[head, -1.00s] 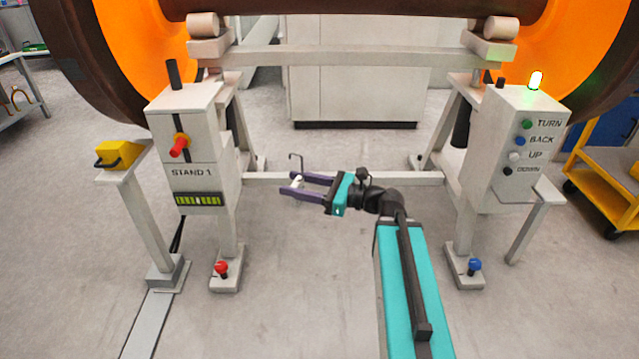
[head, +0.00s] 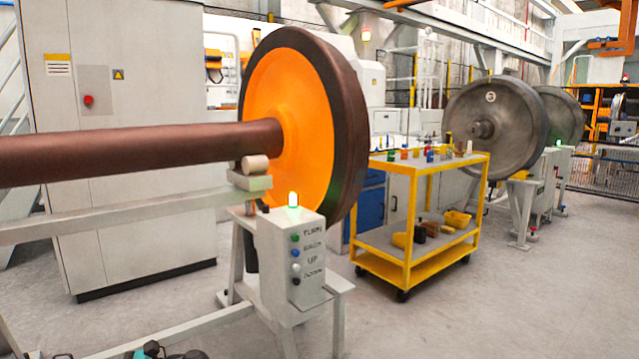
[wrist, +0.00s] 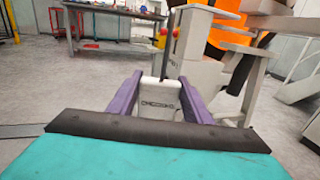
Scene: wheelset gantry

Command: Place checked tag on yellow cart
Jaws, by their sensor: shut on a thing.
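The yellow cart (head: 411,215) stands right of centre in the head view, beyond the stand with the push buttons. Its upper shelf carries several small bottles and a few other small items; a front strip of that shelf looks bare. In the head view only a bit of my teal arm end shows at the bottom edge, well apart from the cart. The tag's hook is hard to make out.
A stand with a button box (head: 295,255) and green lamp lies between me and the cart. An orange-faced wheel (head: 300,95) on a brown axle (head: 140,150) rests above it. Open floor (head: 490,310) lies at right.

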